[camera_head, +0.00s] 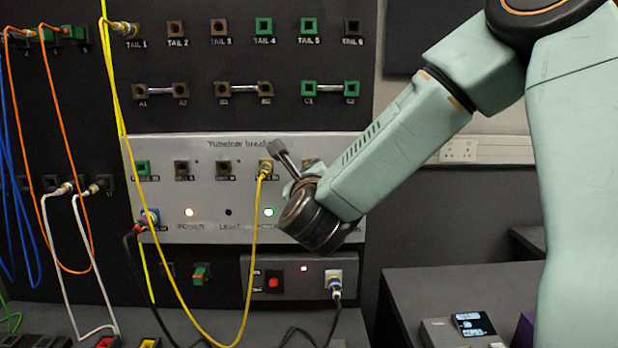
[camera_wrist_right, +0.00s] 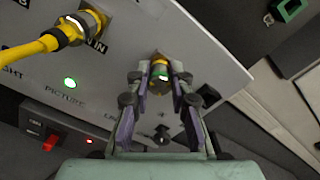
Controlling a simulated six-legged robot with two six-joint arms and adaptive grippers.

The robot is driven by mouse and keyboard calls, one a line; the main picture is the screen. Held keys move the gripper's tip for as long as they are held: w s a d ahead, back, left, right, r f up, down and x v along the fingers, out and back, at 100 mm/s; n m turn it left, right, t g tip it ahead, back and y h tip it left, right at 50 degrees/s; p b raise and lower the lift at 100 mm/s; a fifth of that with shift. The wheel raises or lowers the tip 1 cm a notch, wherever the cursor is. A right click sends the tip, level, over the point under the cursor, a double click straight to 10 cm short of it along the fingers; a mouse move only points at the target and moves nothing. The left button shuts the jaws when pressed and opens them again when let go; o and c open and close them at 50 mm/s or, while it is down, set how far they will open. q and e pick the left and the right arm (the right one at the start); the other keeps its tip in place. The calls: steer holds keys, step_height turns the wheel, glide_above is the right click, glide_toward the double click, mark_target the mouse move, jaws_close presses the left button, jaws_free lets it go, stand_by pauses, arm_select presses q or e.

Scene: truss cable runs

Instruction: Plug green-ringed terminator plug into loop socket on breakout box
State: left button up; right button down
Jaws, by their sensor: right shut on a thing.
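The breakout box (camera_head: 330,145) is the pale panel with a row of square sockets. My right gripper (camera_head: 295,163) is at the right end of that row. The plug's far end is at a socket (camera_wrist_right: 158,60) in the panel, just right of the yellow cable's plug. I cannot tell how deep the plug sits. In the head view the gripper mostly hides that socket and the plug. My left gripper is not in view.
A yellow cable (camera_head: 252,230) hangs from the neighbouring socket. A power box (camera_head: 255,280) with a red switch and a black lead sits below the panel. Orange, blue and white cables hang at the left. A grey bench (camera_head: 440,285) stands at the right.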

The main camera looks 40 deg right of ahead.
steer(key=shift+w+d+r+m, duration=0.1)
steer(key=shift+r+m, duration=0.2)
steer(key=c, duration=1.7)
jaws_free()
steer(key=o, duration=0.4)
steer(key=shift+w+d+f, duration=0.1)
steer(key=shift+d+f, duration=0.05)
steer(key=shift+f, duration=0.05)
steer(key=shift+c, duration=0.2)
steer(key=shift+o, duration=1.1)
steer(key=shift+f, duration=0.15)
steer(key=shift+s+a, duration=0.2)
steer(key=shift+b+v, duration=0.6)
steer(key=shift+v, duration=1.75)
